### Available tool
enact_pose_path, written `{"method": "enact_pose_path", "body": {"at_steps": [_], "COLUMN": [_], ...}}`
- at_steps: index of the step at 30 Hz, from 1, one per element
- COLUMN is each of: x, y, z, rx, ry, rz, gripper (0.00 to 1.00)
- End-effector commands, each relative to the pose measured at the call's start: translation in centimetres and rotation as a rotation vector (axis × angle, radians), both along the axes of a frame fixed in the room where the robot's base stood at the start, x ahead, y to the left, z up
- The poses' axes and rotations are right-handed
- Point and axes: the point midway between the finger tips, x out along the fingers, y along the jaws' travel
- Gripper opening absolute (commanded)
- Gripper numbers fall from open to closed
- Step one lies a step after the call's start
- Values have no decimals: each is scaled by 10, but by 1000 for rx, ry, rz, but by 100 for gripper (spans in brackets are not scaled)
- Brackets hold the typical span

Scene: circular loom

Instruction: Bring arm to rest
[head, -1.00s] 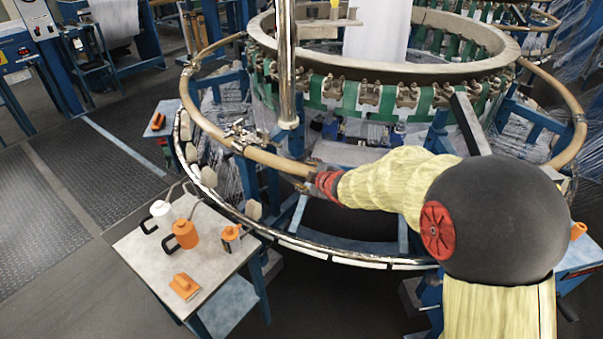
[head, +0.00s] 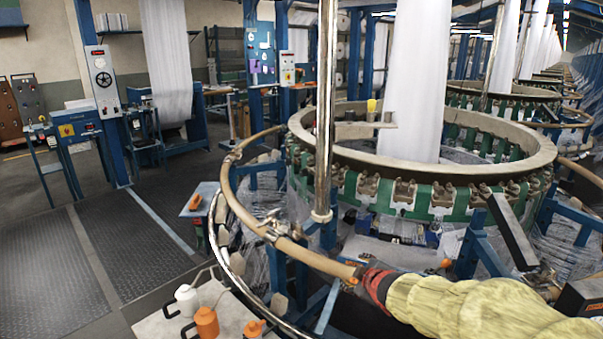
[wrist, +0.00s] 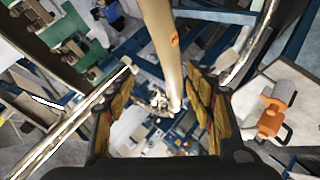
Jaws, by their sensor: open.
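My arm, in a pale yellow sleeve, reaches in from the lower right of the head view. My gripper (head: 357,277) is at its end, beside the tan ring rail (head: 290,247) of the circular loom (head: 405,190). In the wrist view my gripper (wrist: 158,100) has its two padded fingers wide apart. The tan rail (wrist: 162,45) runs up between them in the picture, and I see nothing gripped. Whether a finger touches the rail cannot be told. The fingertips are small and partly hidden in the head view.
A small table (head: 165,322) at lower left holds a white bottle (head: 187,300) and an orange bottle (head: 207,322). A vertical steel post (head: 325,120) stands before the loom. A dark slanted bar (head: 510,232) is above my arm. Open floor (head: 60,255) lies at left.

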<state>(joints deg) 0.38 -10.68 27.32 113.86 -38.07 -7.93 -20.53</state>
Motion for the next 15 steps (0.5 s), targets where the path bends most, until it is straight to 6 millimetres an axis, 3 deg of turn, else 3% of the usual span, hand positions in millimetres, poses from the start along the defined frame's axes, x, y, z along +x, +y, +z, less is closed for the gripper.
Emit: {"method": "enact_pose_path", "body": {"at_steps": [1,6,10,15], "x": [-19,-115,-200,-296], "y": [-12,-47,-52,-38], "z": [29,79,96,98], "rx": [29,192,345,521], "ry": [9,119,224,365], "rz": [-77,-376,-567,-730], "gripper": [54,54,54,54]}}
